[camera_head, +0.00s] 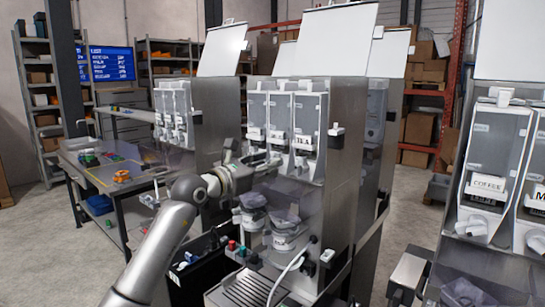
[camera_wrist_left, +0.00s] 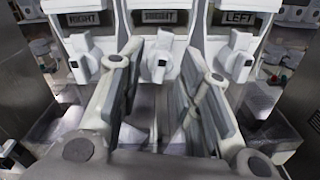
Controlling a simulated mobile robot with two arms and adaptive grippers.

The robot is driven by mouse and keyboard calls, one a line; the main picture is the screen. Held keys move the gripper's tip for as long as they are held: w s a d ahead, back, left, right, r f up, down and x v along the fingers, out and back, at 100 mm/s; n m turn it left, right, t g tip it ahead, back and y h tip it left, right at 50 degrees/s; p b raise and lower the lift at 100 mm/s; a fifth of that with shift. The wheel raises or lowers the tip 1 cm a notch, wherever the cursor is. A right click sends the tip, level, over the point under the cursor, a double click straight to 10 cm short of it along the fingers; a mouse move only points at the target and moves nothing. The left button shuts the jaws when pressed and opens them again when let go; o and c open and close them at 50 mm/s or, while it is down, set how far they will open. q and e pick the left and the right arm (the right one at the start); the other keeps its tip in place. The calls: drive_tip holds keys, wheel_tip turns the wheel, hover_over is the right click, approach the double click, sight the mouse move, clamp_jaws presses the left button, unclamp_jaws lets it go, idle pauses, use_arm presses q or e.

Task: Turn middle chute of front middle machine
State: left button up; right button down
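The front middle machine (camera_head: 300,130) is a steel dispenser with several clear-fronted canisters. The middle chute's white knob (camera_wrist_left: 160,64) hangs between the fingers of my left gripper (camera_wrist_left: 163,78). The gripper is open, with a finger on each side of the knob; I cannot tell if either touches it. In the head view, my left gripper (camera_head: 268,163) is at the machine's front, below the canisters. My right gripper is not in view.
Clear cups or containers (camera_head: 283,232) stand below the chutes, above a drip tray (camera_head: 247,288). Another machine (camera_head: 488,170) with a COFFEE label is at the right. A workbench (camera_head: 110,165) with small coloured items stands at the left. The floor at far left is clear.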

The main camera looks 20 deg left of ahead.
use_arm(q)
drive_tip(key=shift+p+x, duration=0.4)
drive_tip(key=shift+x, duration=1.25)
drive_tip(key=shift+c, duration=0.2)
drive_tip(key=c, duration=0.7)
drive_tip(key=shift+o, duration=0.2)
drive_tip(key=shift+n+p, duration=0.3)
drive_tip(key=shift+n, duration=1)
drive_tip(key=o, duration=0.7)
